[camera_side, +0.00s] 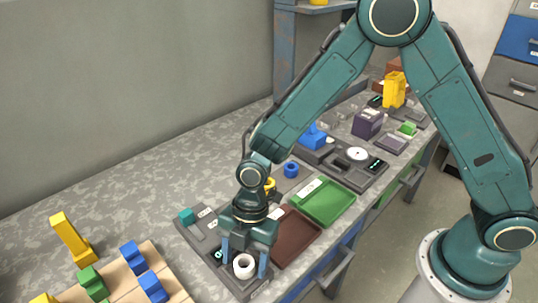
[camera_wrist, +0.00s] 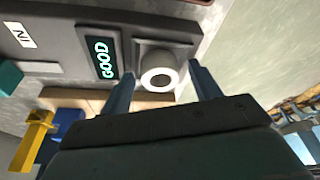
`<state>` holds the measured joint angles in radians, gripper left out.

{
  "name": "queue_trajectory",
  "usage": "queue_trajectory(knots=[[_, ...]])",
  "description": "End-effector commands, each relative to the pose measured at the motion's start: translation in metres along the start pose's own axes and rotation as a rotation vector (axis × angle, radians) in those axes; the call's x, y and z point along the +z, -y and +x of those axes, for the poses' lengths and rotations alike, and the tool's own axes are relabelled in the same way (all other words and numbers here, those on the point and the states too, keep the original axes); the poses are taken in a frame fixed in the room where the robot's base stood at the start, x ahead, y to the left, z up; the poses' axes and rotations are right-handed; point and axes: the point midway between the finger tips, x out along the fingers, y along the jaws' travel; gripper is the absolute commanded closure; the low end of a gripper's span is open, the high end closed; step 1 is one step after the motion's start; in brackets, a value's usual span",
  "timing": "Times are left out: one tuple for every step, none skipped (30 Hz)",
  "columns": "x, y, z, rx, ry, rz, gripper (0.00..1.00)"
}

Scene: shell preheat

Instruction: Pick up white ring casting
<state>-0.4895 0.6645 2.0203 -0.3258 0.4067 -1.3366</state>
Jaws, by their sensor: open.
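The white ring casting (camera_side: 243,266) sits on a dark grey station at the front of the bench, its round hole facing up. It also shows in the wrist view (camera_wrist: 158,79), on a grey holder beside a display reading "GOOD" (camera_wrist: 101,58). My gripper (camera_side: 246,266) is open, with its blue-grey fingers to the left and right of the ring. In the wrist view the fingertips (camera_wrist: 159,78) also stand on both sides of it, with visible gaps. Whether the fingers are level with the ring is hard to tell.
A teal block (camera_side: 186,216) stands on the same station. A brown tray (camera_side: 297,237) and a green tray (camera_side: 324,203) lie to the right. A wooden board (camera_side: 169,279) with blue, green and yellow pieces is at left.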

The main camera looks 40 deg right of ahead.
Motion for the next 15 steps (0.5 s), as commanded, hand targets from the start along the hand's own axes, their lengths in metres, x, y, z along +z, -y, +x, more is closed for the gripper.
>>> queue_trajectory(knots=[[0.0000,0.0000,-0.0002,0.000,0.000,0.000,0.38],[0.0000,0.0000,-0.0002,0.000,0.000,0.000,0.38],[0.0000,0.0000,-0.0002,0.000,0.000,0.000,0.38],[0.0000,0.0000,-0.0002,0.000,0.000,0.000,0.38],[0.0000,0.0000,-0.0002,0.000,0.000,0.000,0.44],[0.0000,0.0000,-0.0002,0.000,0.000,0.000,0.51],[0.0000,0.0000,-0.0002,0.000,0.000,0.000,0.57],[0.0000,0.0000,-0.0002,0.000,0.000,0.000,0.63],[0.0000,0.0000,-0.0003,0.000,0.000,0.000,0.71],[0.0000,0.0000,-0.0003,0.000,0.000,0.000,0.77],[0.0000,0.0000,-0.0003,0.000,0.000,0.000,0.83],[0.0000,0.0000,-0.0003,0.000,0.000,0.000,0.87],[-0.0001,-0.0001,-0.0004,0.000,0.000,0.000,0.87],[-0.0001,-0.0001,-0.0004,0.000,0.000,0.000,0.87],[-0.0001,-0.0001,-0.0004,0.000,0.000,0.000,0.87]])
